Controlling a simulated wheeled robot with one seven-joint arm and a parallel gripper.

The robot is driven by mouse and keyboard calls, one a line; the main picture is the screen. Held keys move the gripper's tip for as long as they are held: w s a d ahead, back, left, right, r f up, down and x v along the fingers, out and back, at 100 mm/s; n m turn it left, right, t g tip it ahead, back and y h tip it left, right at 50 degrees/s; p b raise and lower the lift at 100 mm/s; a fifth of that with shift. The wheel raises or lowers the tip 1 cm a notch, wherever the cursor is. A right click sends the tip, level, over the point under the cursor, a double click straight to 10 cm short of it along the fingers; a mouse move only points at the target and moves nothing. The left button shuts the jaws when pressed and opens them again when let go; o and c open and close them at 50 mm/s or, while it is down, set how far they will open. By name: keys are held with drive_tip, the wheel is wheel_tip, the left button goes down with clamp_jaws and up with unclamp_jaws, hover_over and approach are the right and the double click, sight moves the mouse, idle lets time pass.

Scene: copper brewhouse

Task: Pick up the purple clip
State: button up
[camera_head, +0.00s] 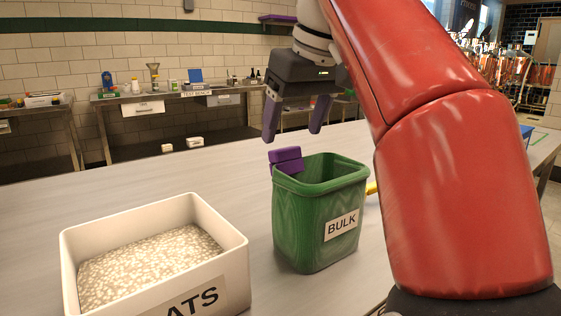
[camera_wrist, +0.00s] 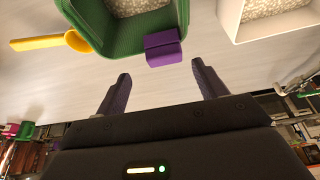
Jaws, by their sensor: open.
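The purple clip (camera_head: 286,160) sits on the rim of the green bin labelled BULK (camera_head: 318,215), at the bin's left back corner in the head view. In the wrist view the clip (camera_wrist: 163,47) hangs on the edge of the green bin (camera_wrist: 110,43), ahead of the fingertips and between their lines. My gripper (camera_head: 291,137) is open and empty, with its purple-grey fingers pointing down above the clip in the head view. The fingers (camera_wrist: 160,70) are apart in the wrist view, and neither visibly touches the clip.
A white box of oats (camera_head: 205,277) stands left of the bin on the pale table (camera_head: 120,185). A yellow scoop (camera_wrist: 50,41) lies beside the bin on the other side. My red arm covers the right of the head view. The table behind the oats is clear.

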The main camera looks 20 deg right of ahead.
sight(283, 150)
drive_tip(key=x, duration=0.2)
drive_tip(key=b+x, duration=0.2)
drive_tip(key=x, duration=0.1)
drive_tip(key=shift+a+f, duration=0.35)
drive_tip(key=shift+a, duration=0.05)
drive_tip(key=c, duration=1.1)
drive_tip(key=shift+r, duration=0.15)
